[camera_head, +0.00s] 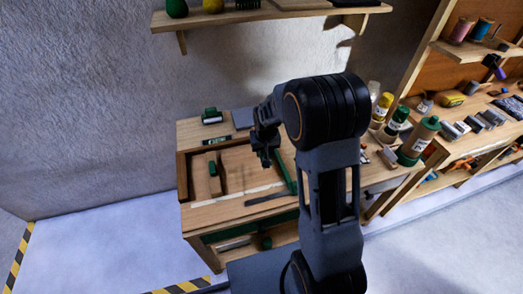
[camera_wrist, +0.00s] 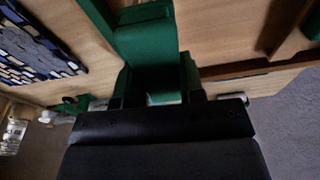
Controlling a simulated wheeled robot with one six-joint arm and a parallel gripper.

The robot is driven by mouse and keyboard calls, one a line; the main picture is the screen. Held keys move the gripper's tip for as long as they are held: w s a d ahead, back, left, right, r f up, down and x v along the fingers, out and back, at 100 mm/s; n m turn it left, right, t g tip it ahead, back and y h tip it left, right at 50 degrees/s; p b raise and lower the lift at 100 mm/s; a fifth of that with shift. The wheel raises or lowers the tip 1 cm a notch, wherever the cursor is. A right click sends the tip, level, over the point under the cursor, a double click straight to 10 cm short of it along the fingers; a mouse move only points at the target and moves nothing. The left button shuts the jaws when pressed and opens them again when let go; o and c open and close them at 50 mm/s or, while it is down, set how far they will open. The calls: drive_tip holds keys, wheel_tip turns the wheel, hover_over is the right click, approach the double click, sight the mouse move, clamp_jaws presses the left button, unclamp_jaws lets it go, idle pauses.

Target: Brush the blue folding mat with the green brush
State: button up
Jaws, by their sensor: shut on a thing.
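My gripper (camera_head: 264,160) is low over the wooden workbench in the head view. In the wrist view my gripper (camera_wrist: 157,98) is shut on a green block-like thing (camera_wrist: 147,45), which looks like the green brush. Its bristles cannot be made out. In the head view the held thing is too dark and small to tell from my gripper. A dark blue patterned woven piece (camera_wrist: 38,52), which may be the blue folding mat, lies on the wood at the left of the wrist view, apart from my gripper. A flat blue-grey piece (camera_head: 243,118) lies at the bench's back, partly hidden by my arm.
The workbench (camera_head: 225,212) has a recessed tray with a green-ended block (camera_head: 213,168). A green strip (camera_head: 283,170) lies beside my gripper. Another green object (camera_head: 211,116) stands at the back left. Bottles (camera_head: 420,138) crowd the right side. A shelf (camera_head: 230,16) hangs above.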

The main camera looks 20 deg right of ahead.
drive_tip(key=w+d+r+p, duration=0.1)
drive_tip(key=d+p, duration=0.2)
drive_tip(key=d, duration=0.8)
drive_tip(key=w+d+r+p, duration=0.1)
drive_tip(key=d+p, duration=0.3)
drive_tip(key=d, duration=0.8)
drive_tip(key=shift+w, duration=0.25)
drive_tip(key=shift+f, duration=0.15)
wheel_tip(320, 180, down, 8)
drive_tip(key=b, duration=0.7)
drive_tip(key=shift+r, duration=0.25)
drive_tip(key=shift+s+a+r, duration=0.1)
drive_tip(key=shift+s+r, duration=0.1)
drive_tip(key=shift+s, duration=0.3)
drive_tip(key=shift+s+r, duration=0.2)
drive_tip(key=shift+s, duration=0.3)
drive_tip(key=shift+s+a, duration=0.1)
drive_tip(key=shift+s, duration=0.9)
